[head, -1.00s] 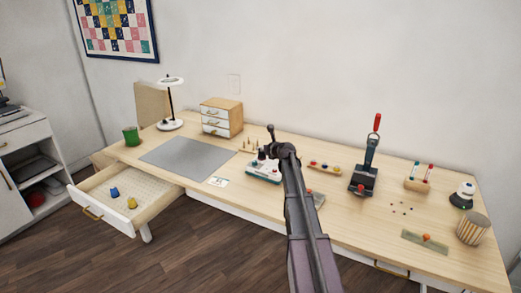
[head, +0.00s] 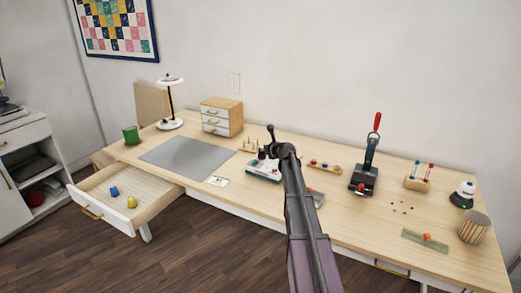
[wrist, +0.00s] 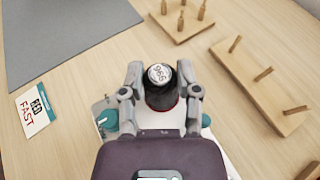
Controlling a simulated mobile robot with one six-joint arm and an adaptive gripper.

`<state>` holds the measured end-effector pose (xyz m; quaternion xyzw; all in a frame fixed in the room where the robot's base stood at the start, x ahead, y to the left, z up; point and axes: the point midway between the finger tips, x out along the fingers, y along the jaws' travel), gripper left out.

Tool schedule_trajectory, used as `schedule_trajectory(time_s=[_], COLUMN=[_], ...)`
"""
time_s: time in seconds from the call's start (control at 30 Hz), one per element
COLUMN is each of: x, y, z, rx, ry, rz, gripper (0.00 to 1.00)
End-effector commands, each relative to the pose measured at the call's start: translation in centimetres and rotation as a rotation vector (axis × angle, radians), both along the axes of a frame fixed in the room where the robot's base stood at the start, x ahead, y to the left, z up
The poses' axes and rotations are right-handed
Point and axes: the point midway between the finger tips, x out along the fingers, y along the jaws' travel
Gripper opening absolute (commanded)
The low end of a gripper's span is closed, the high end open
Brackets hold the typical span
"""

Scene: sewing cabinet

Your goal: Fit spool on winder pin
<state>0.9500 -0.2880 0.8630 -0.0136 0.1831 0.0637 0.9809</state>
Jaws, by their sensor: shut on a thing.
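In the wrist view, a dark spool (wrist: 161,97) with a pale, printed round top stands between the two fingers of my gripper (wrist: 160,80), which is shut on it. In the head view, the dark spool (head: 261,154) shows at the end of my gripper (head: 268,152). The winder (head: 263,175), white and teal, is directly below on the desk. In the wrist view, parts of the winder (wrist: 104,112) show beside and under my gripper. The winder pin is hidden by the spool and gripper, so I cannot tell whether the spool is around it.
A card reading "RED FAST" (wrist: 34,107) lies left of the winder, near a grey mat (wrist: 60,30). A wooden peg block (wrist: 184,20) and a longer pegged rack (wrist: 262,85) stand close by. An open drawer (head: 150,190) juts out at the left.

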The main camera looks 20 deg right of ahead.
Motion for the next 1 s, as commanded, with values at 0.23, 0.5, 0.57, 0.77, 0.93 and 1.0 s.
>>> schedule_trajectory(time_s=[0.23, 0.5, 0.57, 0.77, 0.93, 1.0], x=[0.01, 0.00, 0.00, 0.00, 0.00, 0.00], y=[-0.01, -0.01, -0.01, -0.02, -0.02, -0.02], z=[-0.32, -0.34, -0.34, -0.34, -0.34, -0.35], rx=[0.000, 0.000, 0.000, 0.000, 0.000, 0.000], ry=[0.000, 0.000, 0.000, 0.000, 0.000, 0.000], rz=[0.000, 0.000, 0.000, 0.000, 0.000, 0.000], gripper=[0.16, 0.63, 0.81, 0.83, 0.83, 0.83])
